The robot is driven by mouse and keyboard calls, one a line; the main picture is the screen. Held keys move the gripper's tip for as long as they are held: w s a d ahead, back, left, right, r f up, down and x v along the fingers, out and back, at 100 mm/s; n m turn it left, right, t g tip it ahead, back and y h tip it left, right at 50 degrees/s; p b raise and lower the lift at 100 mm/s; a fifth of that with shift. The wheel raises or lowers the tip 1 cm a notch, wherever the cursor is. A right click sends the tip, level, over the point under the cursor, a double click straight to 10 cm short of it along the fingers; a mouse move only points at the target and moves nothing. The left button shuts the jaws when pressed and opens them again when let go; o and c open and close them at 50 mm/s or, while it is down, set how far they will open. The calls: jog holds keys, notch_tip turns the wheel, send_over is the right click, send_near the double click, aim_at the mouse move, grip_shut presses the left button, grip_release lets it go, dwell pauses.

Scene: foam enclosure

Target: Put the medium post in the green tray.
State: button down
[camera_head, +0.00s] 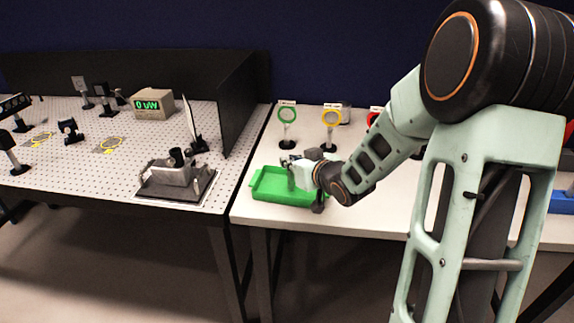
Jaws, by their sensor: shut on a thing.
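The green tray (283,195) lies on the white table, near its front left corner. My gripper (291,165) is above the tray's back part, reaching in from the right. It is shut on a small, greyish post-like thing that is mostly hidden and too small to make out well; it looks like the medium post. I cannot tell whether this thing touches the tray floor. A dark part (318,205) shows at the tray's right end, and I cannot tell what it is.
A perforated optics bench (100,180) with a metal device (175,177) and a readout box (153,104) is at left. A blue tray (561,202) is at far right.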

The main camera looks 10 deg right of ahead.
jog(key=shift+f, duration=0.15)
jog(key=shift+f, duration=0.15)
jog(key=c, duration=1.9)
grip_release()
jog(key=shift+c, duration=0.2)
jog(key=shift+s+d+r, duration=0.1)
jog(key=shift+s+r, duration=0.1)
jog(key=shift+r, duration=0.2)
jog(key=p+v, duration=0.2)
jog(key=v, duration=0.9)
jog(key=shift+s, duration=0.3)
jog(key=shift+d, duration=0.15)
